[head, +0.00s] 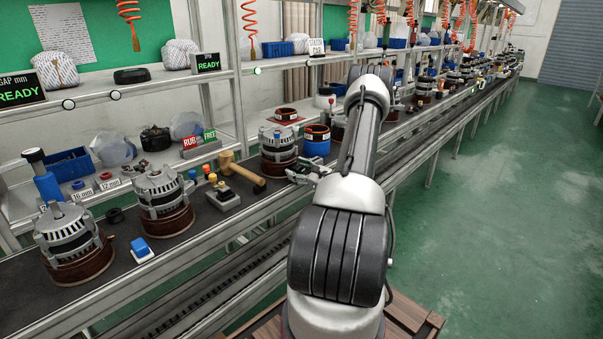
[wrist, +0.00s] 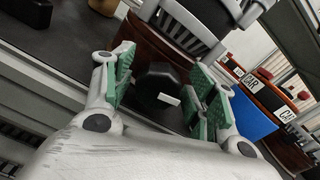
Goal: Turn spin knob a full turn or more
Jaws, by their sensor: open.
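A dark, faceted knob with a white mark, which looks like the spin knob (wrist: 153,80), shows in the wrist view at the front of a brown round base (wrist: 160,50). An alternator (wrist: 183,22) stands on that base; in the head view it is the alternator (head: 278,143) left of my arm. My gripper (wrist: 164,84) is open, its green-padded fingers on either side of the knob. I see a gap at each side, and cannot tell any contact. In the head view my gripper (head: 309,173) is small beside the base, and the knob cannot be made out.
Left along the dark bench are a wooden mallet (head: 241,172), a small box with coloured buttons (head: 222,193) and two more alternators (head: 163,200) (head: 70,240). A blue-banded container (head: 316,143) stands close right of the base. The green floor at right is clear.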

